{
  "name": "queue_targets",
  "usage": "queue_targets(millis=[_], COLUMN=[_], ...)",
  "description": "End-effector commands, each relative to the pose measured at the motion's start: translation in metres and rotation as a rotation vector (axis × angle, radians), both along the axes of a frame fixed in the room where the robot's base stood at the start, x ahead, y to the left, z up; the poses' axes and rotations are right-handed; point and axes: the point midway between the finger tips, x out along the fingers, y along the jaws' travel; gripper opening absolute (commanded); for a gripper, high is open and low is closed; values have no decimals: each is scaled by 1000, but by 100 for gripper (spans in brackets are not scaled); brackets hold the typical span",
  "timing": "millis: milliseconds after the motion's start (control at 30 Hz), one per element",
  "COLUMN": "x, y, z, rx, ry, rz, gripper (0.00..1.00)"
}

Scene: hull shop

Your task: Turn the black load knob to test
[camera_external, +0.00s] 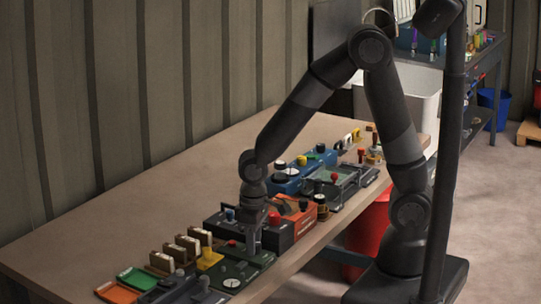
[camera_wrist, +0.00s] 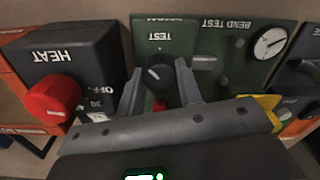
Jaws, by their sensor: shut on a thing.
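The black load knob (camera_wrist: 158,73) sits on a green panel (camera_wrist: 222,85), just below a TEST label (camera_wrist: 163,36) in the wrist view. A pale mark shows on the knob's face; its exact setting is hard to read. My gripper (camera_wrist: 160,68) has one finger on each side of the knob and is shut on it. In the external view my gripper (camera_external: 253,243) points down at the green panel (camera_external: 262,259), and the knob is hidden there.
A red HEAT knob (camera_wrist: 52,98) on a dark box stands left of the panel in the wrist view. A round dial (camera_wrist: 269,43) is on the panel's right. Several other devices crowd the bench (camera_external: 130,215); its left side by the wall is clear.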

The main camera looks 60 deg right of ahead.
Motion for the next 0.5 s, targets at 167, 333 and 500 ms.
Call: queue_targets(millis=[167,333,500], x=[0,0,0], y=[0,0,0], z=[0,0,0], rx=[0,1,1], ry=[-1,-1,-1], rz=[-166,-319,-451], gripper=[10,9,10])
